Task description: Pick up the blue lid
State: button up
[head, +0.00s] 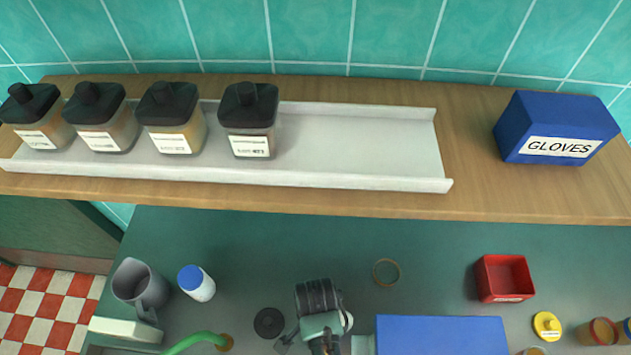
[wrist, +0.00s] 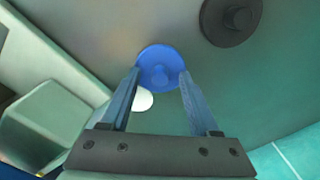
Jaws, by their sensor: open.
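The blue lid (wrist: 158,66) is a round disc with a small knob, seen in the wrist view on the green counter. My gripper (wrist: 160,76) is open, and its two fingers reach to either side of the lid, with the lid showing between and just beyond the tips. I cannot tell whether the fingers touch it. In the head view my gripper (head: 319,325) is low in the middle, and the blue lid cannot be made out there, probably hidden behind my arm.
A black lid (head: 268,322) lies left of my gripper; it also shows in the wrist view (wrist: 230,20). A small white round thing (wrist: 143,99) is beside the blue lid. A blue-capped bottle (head: 197,284), grey jug (head: 139,284), red box (head: 504,278) and blue block (head: 440,335) surround.

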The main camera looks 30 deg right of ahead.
grip_shut()
dwell(0.3)
dwell(0.3)
